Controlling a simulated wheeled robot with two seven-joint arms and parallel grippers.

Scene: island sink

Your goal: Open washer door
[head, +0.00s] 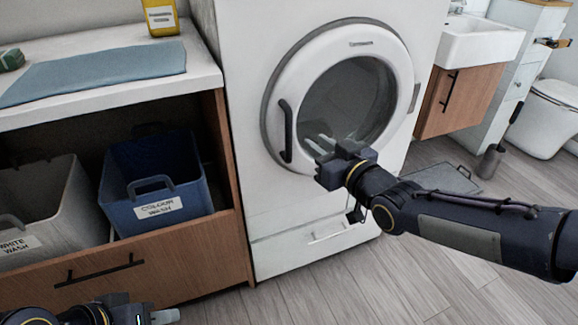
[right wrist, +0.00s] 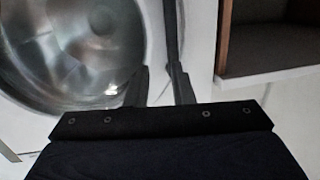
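The white front-loading washer (head: 330,200) stands in the middle of the head view. Its round door (head: 347,85), with a white ring and dark glass, looks shut against the front. A black vertical handle (head: 286,130) is on the door's left side. My right gripper (head: 316,143) is in front of the lower door, just right of the handle, its fingers apart and empty. In the right wrist view the handle (right wrist: 172,35) lies ahead of the gripper (right wrist: 160,82); whether they touch is unclear. My left gripper (head: 160,317) is low at the bottom left, partly cut off.
A wooden cabinet (head: 165,268) left of the washer holds a blue basket (head: 160,180) and a grey basket (head: 45,210). A blue cloth (head: 100,72) and a yellow container (head: 160,17) are on the counter. A sink (head: 480,42) and toilet (head: 545,115) are at right. Floor before the washer is clear.

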